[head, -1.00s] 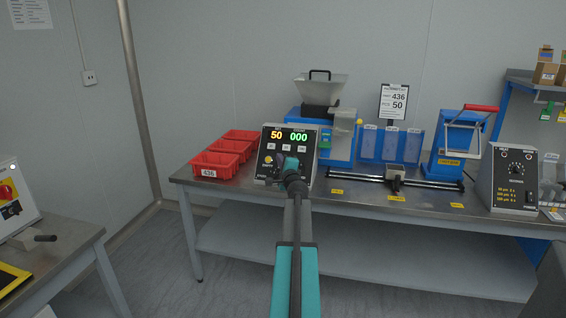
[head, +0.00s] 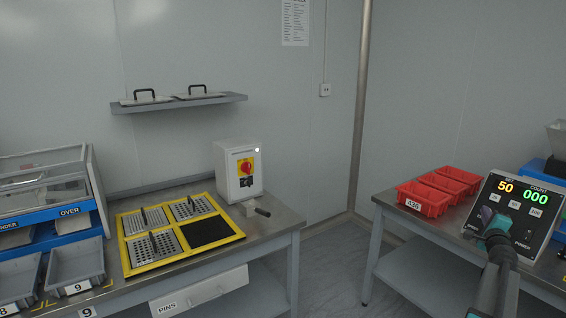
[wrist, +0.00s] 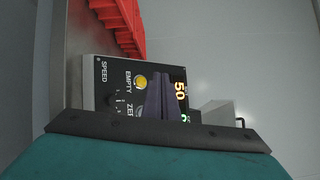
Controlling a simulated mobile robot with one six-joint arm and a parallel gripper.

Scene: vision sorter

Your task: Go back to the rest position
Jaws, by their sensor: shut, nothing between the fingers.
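My arm reaches in from the lower right of the head view. My gripper (head: 487,215) is in front of the counter box (head: 516,214), which shows 50 and 000 on its display. In the wrist view the dark gripper fingers (wrist: 163,98) are shut and empty. They cover part of the panel of the counter box (wrist: 92,96), beside its yellow EMPTY button (wrist: 140,82). I cannot tell from these frames whether the fingers touch the panel.
Red bins (head: 424,200), one marked 436, stand left of the counter box on the right bench. The left bench carries a yellow frame with perforated plates (head: 128,262), a white switch box (head: 228,172) and grey bins (head: 76,262). A floor gap separates the benches.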

